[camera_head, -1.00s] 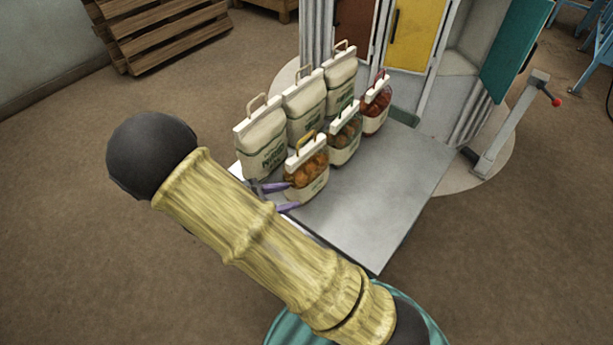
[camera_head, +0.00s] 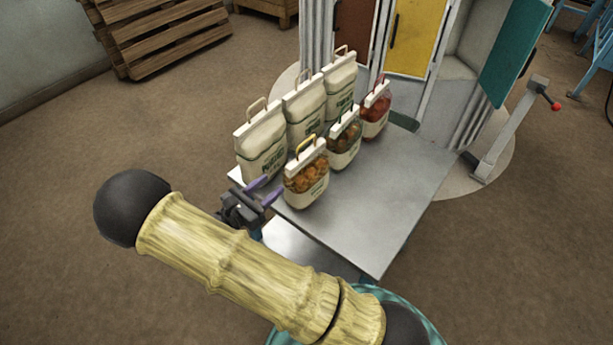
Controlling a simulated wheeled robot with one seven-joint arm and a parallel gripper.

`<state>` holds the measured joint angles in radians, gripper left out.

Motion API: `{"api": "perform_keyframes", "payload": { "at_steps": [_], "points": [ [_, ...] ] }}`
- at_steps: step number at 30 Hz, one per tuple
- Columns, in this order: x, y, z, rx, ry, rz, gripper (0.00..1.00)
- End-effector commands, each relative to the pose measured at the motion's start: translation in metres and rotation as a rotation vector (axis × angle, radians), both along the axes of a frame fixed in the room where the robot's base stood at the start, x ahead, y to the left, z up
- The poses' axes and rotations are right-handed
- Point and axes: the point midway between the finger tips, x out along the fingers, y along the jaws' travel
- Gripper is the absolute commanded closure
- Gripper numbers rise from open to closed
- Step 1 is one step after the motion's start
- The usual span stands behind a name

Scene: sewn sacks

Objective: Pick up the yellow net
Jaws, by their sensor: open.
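The yellow net (camera_head: 307,174) is a small sack with orange contents, a white top band and a yellow handle. It stands upright at the front of the grey table, nearest me in its row. My gripper (camera_head: 268,188), with purple fingers, is open and empty just left of this sack, low beside its lower half. The fingers point up and to the right, and a gap seems to lie between them and the sack. My arm covers part of the front of the scene.
A green-handled net (camera_head: 345,142) and a red net (camera_head: 375,112) stand behind it. Several tall cream paper sacks (camera_head: 263,147) stand close on the left, near the fingers. The table's right side (camera_head: 385,205) is clear. A cabinet with a yellow door (camera_head: 418,38) stands behind.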

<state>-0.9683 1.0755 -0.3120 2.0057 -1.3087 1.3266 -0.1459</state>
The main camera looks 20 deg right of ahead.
Motion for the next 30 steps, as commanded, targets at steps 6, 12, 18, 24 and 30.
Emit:
{"api": "perform_keyframes", "payload": {
  "at_steps": [6,12,18,24,30],
  "points": [
    [0.022,-0.034,0.002,-0.001,0.002,-0.003,0.56],
    [0.038,-0.059,0.001,0.000,0.001,-0.002,0.56],
    [0.041,-0.063,0.000,0.001,0.002,0.001,0.56],
    [0.042,-0.063,0.000,0.001,0.001,0.000,0.56],
    [0.051,-0.082,0.005,0.000,0.001,-0.003,0.56]
  ]
}}
